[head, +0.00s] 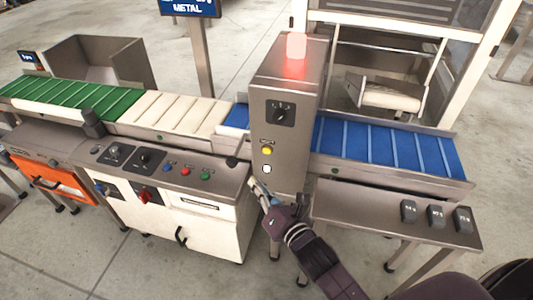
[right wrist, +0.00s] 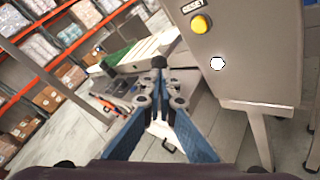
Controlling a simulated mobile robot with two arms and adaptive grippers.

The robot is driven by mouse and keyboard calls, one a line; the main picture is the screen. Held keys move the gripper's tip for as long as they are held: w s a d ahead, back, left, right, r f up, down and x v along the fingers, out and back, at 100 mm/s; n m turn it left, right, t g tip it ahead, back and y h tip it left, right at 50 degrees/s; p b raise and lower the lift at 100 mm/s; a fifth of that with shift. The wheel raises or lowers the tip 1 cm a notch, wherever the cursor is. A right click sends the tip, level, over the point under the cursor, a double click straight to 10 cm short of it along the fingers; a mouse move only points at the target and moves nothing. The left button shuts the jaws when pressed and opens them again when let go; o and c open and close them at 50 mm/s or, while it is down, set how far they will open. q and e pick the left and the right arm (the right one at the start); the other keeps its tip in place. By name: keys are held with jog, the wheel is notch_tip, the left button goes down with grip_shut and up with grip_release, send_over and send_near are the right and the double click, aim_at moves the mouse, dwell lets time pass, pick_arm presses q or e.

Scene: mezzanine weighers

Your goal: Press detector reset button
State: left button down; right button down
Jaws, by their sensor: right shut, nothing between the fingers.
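The metal detector is a grey steel housing (head: 285,130) over the conveyor, with a lit red lamp (head: 296,46) on top. A yellow button (head: 267,151) sits low on its front under a small label too small to read; the button (right wrist: 199,25) also shows in the right wrist view. Below it is a white round spot (head: 267,169), also in the right wrist view (right wrist: 217,63). My right gripper (head: 257,186) is shut and empty, just below and left of the white spot; in the wrist view its fingertips (right wrist: 159,66) appear left of the housing, apart from the button. My left gripper is out of view.
A control panel (head: 160,160) with several buttons and knobs stands left of the gripper. Blue (head: 385,147), cream (head: 180,113) and green (head: 75,98) belts run behind. A steel shelf (head: 350,205) with small dark blocks lies right.

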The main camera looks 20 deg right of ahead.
aim_at(267, 151)
jog(key=shift+w+d, duration=0.1)
dwell(0.3)
jog(key=w+d+b, duration=0.1)
jog(key=w+d, duration=0.3)
jog(key=w, duration=0.3)
jog(key=shift+d+b, duration=0.4)
jog(key=shift+w+r, duration=0.1)
jog(key=shift+w, duration=0.05)
dwell(1.1)
jog(key=shift+w+d, duration=0.25)
jog(key=shift+w, duration=0.05)
